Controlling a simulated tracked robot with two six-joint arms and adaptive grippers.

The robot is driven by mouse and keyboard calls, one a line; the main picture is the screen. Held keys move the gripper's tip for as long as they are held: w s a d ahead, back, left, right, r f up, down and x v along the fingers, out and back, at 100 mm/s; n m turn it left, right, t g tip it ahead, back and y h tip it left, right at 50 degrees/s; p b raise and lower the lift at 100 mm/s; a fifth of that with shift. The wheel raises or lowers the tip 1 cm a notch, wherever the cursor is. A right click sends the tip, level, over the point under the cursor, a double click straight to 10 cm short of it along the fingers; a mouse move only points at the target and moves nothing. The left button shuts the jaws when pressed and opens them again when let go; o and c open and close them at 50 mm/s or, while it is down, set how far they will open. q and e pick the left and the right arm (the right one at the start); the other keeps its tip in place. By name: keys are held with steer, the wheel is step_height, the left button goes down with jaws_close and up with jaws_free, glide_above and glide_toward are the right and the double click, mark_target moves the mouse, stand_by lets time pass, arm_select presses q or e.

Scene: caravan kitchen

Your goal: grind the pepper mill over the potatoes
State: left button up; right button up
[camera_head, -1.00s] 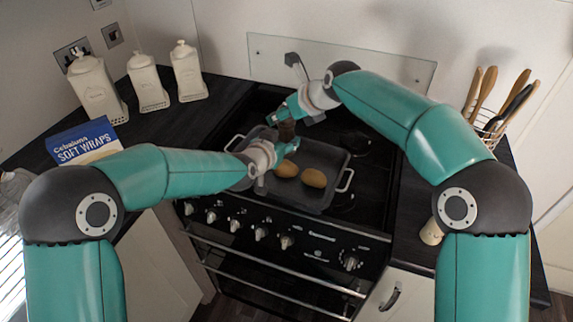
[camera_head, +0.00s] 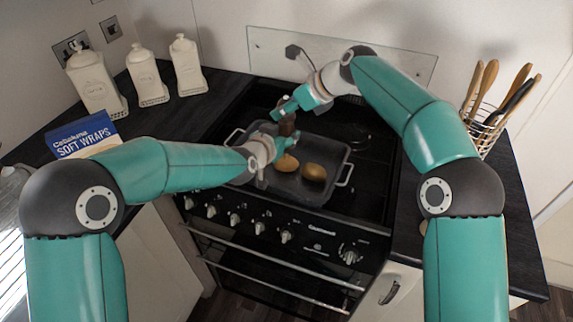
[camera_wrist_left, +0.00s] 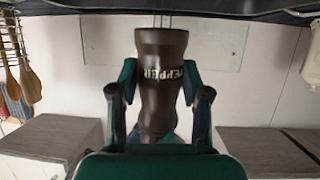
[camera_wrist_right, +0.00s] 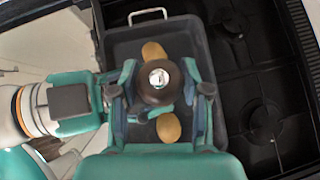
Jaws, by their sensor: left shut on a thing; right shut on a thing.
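A dark brown pepper mill (camera_wrist_left: 160,85) lettered "PEPPER" stands between both grippers above the tray. My left gripper (camera_head: 278,147) is shut on its body, which fills the space between the fingers in the left wrist view. My right gripper (camera_head: 284,113) is shut on its top, seen from above as a round dark knob (camera_wrist_right: 157,82) with a bright metal centre. Two brown potatoes lie in the dark tray (camera_head: 325,155): one potato (camera_head: 287,164) is near my left gripper, the other potato (camera_head: 314,172) further right. Most of the mill is hidden in the head view.
The tray sits on the black hob (camera_head: 372,150). A soft wraps box (camera_head: 82,136) and white canisters (camera_head: 146,75) stand on the left counter. A wire utensil holder (camera_head: 486,125) is on the right counter. A glass splashback (camera_head: 400,65) stands behind the hob.

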steer(key=m+t+h, duration=0.2)
steer(key=m, duration=0.1)
steer(key=shift+m, duration=0.3)
steer(key=shift+m+t+h, duration=0.3)
steer(key=shift+m+h, duration=0.1)
steer(key=shift+m, duration=0.1)
steer(key=o, duration=0.9)
